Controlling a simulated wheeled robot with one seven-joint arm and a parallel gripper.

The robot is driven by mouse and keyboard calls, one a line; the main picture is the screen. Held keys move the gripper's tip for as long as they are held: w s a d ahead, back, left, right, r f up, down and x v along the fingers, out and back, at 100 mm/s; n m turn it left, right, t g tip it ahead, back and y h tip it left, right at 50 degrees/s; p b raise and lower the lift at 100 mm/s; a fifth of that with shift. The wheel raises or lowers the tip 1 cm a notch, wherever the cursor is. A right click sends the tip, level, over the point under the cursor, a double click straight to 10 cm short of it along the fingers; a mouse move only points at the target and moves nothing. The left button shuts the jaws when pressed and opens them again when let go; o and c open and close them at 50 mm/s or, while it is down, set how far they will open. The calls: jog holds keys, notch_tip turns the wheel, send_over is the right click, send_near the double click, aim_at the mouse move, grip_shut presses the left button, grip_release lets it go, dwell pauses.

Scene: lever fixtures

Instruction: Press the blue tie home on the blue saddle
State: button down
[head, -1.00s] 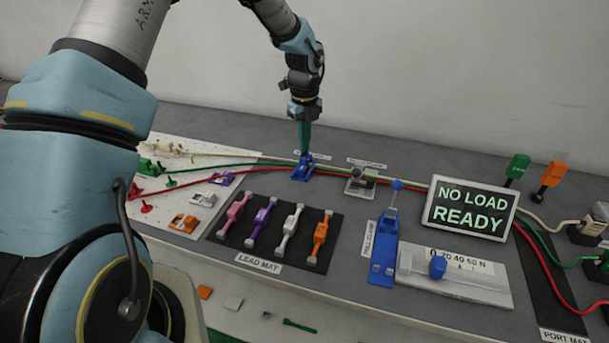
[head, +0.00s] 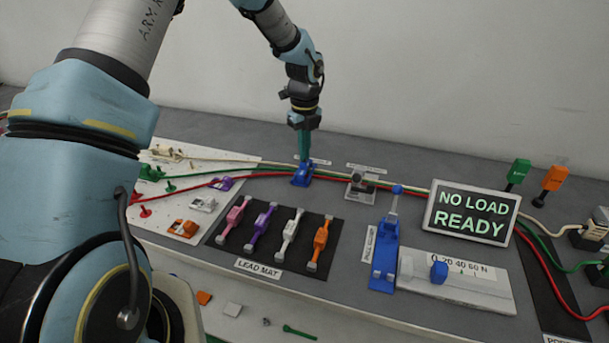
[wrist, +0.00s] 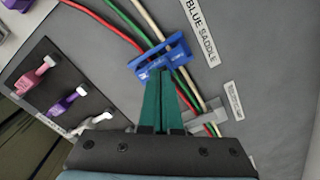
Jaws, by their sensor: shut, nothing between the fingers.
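The blue saddle (head: 301,178) stands on the bench towards the back, with the white, green and red leads running through it. In the wrist view the blue saddle (wrist: 150,65) lies just past my fingertips, beside its BLUE SADDLE label. I cannot clearly tell the blue tie apart from the saddle, as both are blue and small here. My gripper (head: 304,158) points down over the saddle with its green fingers. In the wrist view my gripper (wrist: 160,76) is shut and empty, its tips at the saddle's near edge. I cannot tell whether they touch it.
A grey fixture (head: 360,184) stands right of the saddle on the same leads. The lead mat (head: 334,258) holds several coloured pieces in front. A blue pull clamp (head: 384,255) and the NO LOAD READY sign (head: 473,212) are farther right. A white board (head: 160,205) lies left.

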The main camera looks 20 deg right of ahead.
jog(key=shift+f, duration=0.15)
jog(key=shift+r+p, duration=1.6)
jog(key=shift+r, duration=0.55)
